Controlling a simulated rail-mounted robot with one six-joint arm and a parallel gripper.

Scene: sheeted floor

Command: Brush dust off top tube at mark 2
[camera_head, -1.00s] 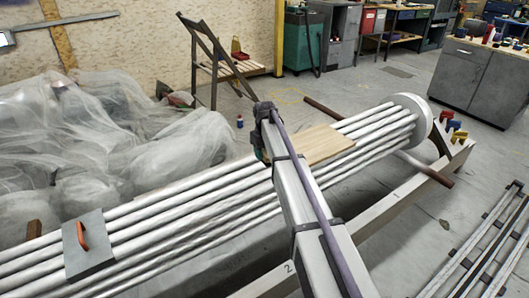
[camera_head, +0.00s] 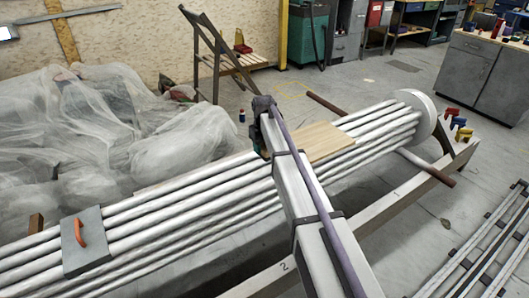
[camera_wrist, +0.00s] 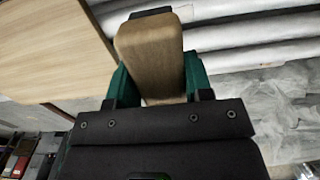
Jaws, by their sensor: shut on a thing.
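A bundle of long pale tubes (camera_head: 200,208) runs diagonally across the head view into a round white end piece (camera_head: 420,110). The top tube (camera_head: 150,191) lies along its far edge. A figure 2 (camera_head: 284,266) is marked on the beam in front of the bundle. In the wrist view, my gripper (camera_wrist: 157,82) has green fingers shut on a tan wooden block, apparently the brush handle (camera_wrist: 150,50). A dark strip shows at its far end; bristles are not visible. The tubes (camera_wrist: 250,35) pass beyond it. In the head view, my arm mostly hides the gripper over the bundle.
A wooden board (camera_head: 318,141) lies on the tubes right of my arm, and a grey plate with an orange handle (camera_head: 84,243) lies at left. Plastic-sheeted heaps (camera_head: 70,130) fill the left back. Coloured clamps or bottles (camera_head: 459,125) stand near the end.

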